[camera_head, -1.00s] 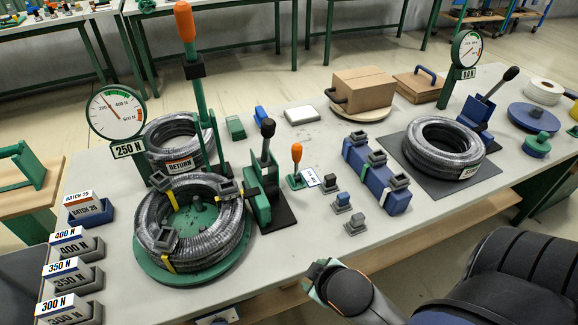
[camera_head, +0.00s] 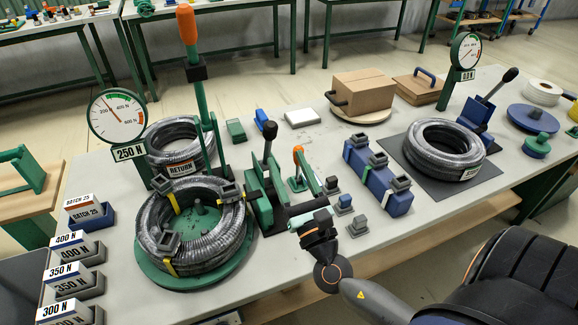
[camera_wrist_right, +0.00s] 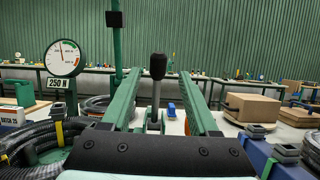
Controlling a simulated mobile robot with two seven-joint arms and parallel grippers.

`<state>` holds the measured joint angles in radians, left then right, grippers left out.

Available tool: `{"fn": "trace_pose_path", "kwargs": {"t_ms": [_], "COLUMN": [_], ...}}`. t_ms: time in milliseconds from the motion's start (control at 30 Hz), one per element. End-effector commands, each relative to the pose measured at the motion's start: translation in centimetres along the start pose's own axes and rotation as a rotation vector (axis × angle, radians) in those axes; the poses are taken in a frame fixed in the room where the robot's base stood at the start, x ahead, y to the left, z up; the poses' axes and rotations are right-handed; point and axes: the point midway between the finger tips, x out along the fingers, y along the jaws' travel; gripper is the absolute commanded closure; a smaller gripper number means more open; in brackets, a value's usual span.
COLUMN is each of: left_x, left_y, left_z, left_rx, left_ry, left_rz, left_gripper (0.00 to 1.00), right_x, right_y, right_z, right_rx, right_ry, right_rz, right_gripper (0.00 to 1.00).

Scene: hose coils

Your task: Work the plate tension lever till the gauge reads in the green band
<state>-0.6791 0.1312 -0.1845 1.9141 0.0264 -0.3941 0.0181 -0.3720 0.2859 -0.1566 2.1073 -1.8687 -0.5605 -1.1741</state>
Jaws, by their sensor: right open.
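The tension lever with a black knob (camera_head: 269,130) stands nearly upright in its green bracket (camera_head: 259,208), right of the green plate (camera_head: 150,262) with its strapped hose coil (camera_head: 213,222). The round gauge (camera_head: 115,128) above the 250 N sign has its needle pointing up and left, short of the green band. My right gripper (camera_head: 283,165) is open and empty, its green fingers pointing at the lever. In the right wrist view the lever knob (camera_wrist_right: 157,66) stands centred between the open fingers (camera_wrist_right: 160,85), beyond the tips as far as I can tell. My left gripper is not in view.
A tall green post with an orange handle (camera_head: 187,24) rises behind the coil. A small orange-topped lever (camera_head: 298,158) is close beside my right fingers. Blue clamp blocks (camera_head: 377,182) stand to the right. A second coil (camera_head: 443,148) lies on a dark mat.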

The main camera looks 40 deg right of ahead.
Motion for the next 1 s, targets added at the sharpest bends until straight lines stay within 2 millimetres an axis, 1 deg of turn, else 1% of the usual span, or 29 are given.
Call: {"fn": "trace_pose_path", "kwargs": {"t_ms": [167,367,1000], "left_x": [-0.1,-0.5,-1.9], "left_y": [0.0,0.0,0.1], "left_z": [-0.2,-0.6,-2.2], "left_rx": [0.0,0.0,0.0], "left_ry": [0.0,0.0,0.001], "left_rz": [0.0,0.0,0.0], "left_gripper": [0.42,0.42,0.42], "right_x": [0.4,1.4,6.5], "right_y": [0.2,0.2,0.2], "right_z": [0.1,0.2,0.3], "right_rx": [-0.023,-0.019,-0.016], "right_ry": [-0.005,-0.005,-0.006], "right_rz": [0.01,0.007,0.006], "right_gripper": [0.39,0.39,0.39]}}
